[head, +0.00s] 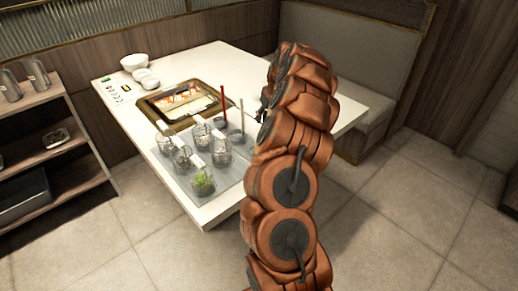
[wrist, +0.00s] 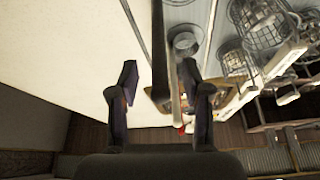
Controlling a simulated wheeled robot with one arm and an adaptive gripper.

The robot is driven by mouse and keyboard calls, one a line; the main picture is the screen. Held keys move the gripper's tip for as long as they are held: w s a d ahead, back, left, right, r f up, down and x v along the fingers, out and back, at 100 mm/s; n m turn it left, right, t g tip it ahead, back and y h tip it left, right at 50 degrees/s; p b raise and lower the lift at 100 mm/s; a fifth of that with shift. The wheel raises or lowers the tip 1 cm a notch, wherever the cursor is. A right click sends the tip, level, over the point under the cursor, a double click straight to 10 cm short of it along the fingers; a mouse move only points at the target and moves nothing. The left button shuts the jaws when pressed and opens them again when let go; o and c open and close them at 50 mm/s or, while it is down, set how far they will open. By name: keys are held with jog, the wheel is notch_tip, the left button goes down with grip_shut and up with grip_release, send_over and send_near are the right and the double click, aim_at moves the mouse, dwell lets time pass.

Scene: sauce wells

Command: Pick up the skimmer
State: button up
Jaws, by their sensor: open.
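Two thin upright handles stand at the right side of the tray in the head view: a red one (head: 223,100) and a grey one (head: 241,116). I cannot tell for sure which is the skimmer; their lower ends are too small to read. In the wrist view, my gripper (wrist: 158,70) is open, with its two dark fingers apart. A dark upright bar (wrist: 158,40) and a pale rod (wrist: 175,105) show between the fingers. I cannot tell whether either finger touches them. In the head view my gripper is mostly hidden behind my orange arm.
A clear tray (head: 178,186) on the white table (head: 125,85) holds several glass jars, one with greens (head: 202,182). A framed inset with food (head: 180,102) lies behind. White bowls (head: 134,62) stand at the far left. A grey bench (head: 350,45) is behind, shelves (head: 70,155) at left.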

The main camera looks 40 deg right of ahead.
jog(key=shift+c, duration=0.3)
grip_shut()
jog(key=shift+r, duration=0.15)
